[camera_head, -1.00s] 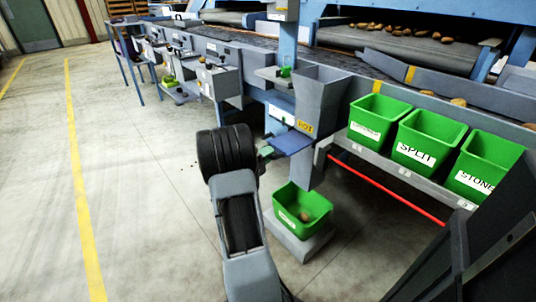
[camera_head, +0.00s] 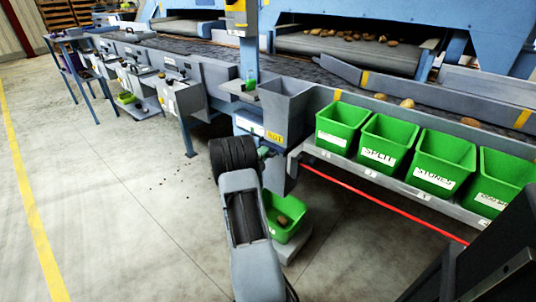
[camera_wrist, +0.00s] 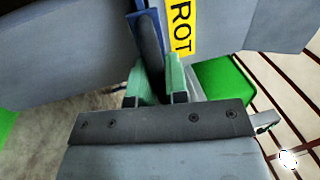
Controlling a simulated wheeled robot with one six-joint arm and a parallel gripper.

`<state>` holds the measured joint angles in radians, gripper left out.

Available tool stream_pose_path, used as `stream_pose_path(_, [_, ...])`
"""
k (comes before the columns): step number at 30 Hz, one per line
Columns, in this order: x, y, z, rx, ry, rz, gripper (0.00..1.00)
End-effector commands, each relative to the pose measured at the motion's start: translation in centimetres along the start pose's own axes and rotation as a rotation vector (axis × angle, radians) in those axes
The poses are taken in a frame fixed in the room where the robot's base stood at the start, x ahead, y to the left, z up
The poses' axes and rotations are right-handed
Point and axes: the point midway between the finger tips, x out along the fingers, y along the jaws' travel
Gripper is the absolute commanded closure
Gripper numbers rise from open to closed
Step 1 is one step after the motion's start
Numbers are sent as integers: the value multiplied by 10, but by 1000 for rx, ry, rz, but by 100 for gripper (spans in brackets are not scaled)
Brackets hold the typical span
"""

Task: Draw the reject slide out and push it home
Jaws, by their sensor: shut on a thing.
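The reject slide (camera_wrist: 148,40) shows in the wrist view as a narrow dark blue edge beside the yellow ROT label (camera_wrist: 183,25). My gripper (camera_wrist: 160,84) has its green fingers closed at the slide's near end; the exact grip point is hidden between them. In the head view my gripper (camera_head: 264,153) is at the lower front of the grey chute (camera_head: 288,108), just below the ROT label (camera_head: 274,136). The slide is mostly hidden there behind my arm, so how far it stands out is hard to tell.
A green bin (camera_head: 291,236) with a potato in it stands on a low plinth under the chute. Several labelled green bins (camera_head: 378,156) sit on a shelf at right, above a red rail (camera_head: 385,205). Open concrete floor (camera_head: 110,210) lies at left.

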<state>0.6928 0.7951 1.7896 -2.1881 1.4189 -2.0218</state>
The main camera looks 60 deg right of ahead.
Motion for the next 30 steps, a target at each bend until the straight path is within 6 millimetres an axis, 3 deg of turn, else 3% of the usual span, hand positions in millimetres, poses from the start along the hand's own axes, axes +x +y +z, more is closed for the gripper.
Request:
stream_pose_path(5, [4, -1, -1, 2, 2, -1, 100])
stream_pose_path(6, [5, -1, -2, 2, 3, -1, 83])
stream_pose_path(13, [3, -1, 0, 2, 0, -1, 61])
stream_pose_path(23, [-4, -1, 1, 2, -2, -1, 61])
stream_pose_path(30, [-44, -3, 2, 1, -6, 0, 61])
